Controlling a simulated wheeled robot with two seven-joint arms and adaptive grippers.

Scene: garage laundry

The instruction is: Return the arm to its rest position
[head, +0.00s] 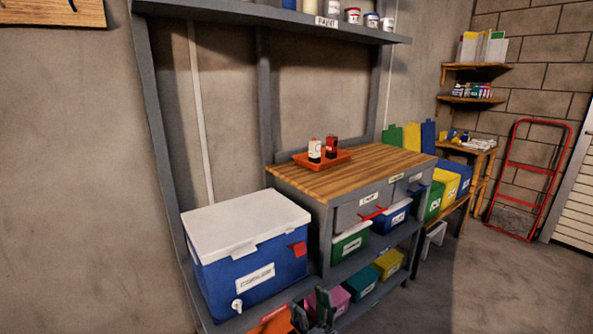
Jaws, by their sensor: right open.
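My right gripper (315,312) shows at the bottom edge of the head view, dark and partly cut off by the frame. Its fingers are open, and I see nothing held between them. It appears in front of the lower shelf, near a pink bin (335,299) and an orange item (275,322). The rest of the right arm is out of the picture. My left gripper is not in view.
A blue cooler with a white lid (247,222) stands left of the wooden-topped bench (300,183). An orange tray (338,158) with two small containers sits on the bench. Colored bins fill the shelves below. Open floor (490,290) lies to the right.

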